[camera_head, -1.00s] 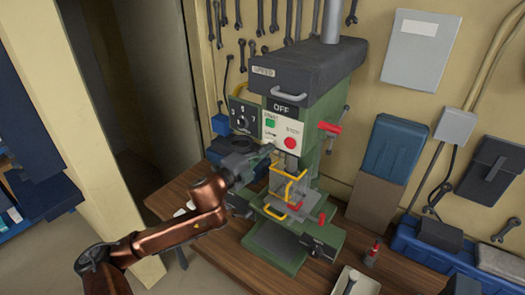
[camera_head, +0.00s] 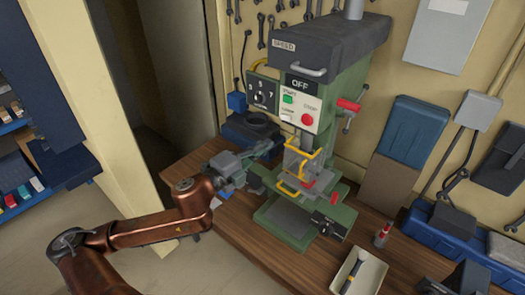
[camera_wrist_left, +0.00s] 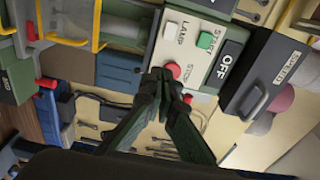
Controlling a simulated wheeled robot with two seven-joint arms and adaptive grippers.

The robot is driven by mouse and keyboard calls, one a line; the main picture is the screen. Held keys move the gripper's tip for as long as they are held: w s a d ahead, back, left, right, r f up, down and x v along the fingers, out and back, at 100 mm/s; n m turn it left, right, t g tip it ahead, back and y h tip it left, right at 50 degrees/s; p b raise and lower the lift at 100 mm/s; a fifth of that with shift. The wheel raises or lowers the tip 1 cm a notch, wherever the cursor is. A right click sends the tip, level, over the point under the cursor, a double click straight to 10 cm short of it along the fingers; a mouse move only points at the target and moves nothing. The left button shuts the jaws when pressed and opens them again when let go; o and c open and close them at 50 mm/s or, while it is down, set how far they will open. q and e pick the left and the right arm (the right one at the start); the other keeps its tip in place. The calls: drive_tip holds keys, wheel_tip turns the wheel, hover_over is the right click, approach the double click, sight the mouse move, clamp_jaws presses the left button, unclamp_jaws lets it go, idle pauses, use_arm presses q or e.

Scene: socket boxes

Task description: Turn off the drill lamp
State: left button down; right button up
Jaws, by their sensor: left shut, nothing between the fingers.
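The green drill press (camera_head: 345,95) stands on the bench, with a white control panel on its front. The panel has a small white lamp switch (camera_head: 287,115) at lower left, a green start button (camera_head: 288,99) and a red stop button (camera_head: 307,119). In the left wrist view the lamp switch (camera_wrist_left: 172,28) is a pale button beside the green button (camera_wrist_left: 205,40). My left gripper (camera_head: 270,147) is shut and empty, below and left of the panel, apart from it. In the left wrist view its fingertips (camera_wrist_left: 160,76) overlap the red stop button's side of the panel.
A yellow-framed clear guard (camera_head: 301,160) stands just right of my left gripper, below the panel. A speed dial box (camera_head: 262,93) is left of the panel. A tray (camera_head: 358,275) and a red-topped bottle (camera_head: 383,235) are on the bench front. Floor left is free.

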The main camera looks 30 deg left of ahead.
use_arm(q)
drive_tip(key=shift+s+d+p, duration=0.2)
drive_tip(key=shift+s+p, duration=0.3)
drive_tip(key=shift+s, duration=0.25)
drive_tip(key=shift+s, duration=0.2)
drive_tip(key=shift+w, duration=0.1)
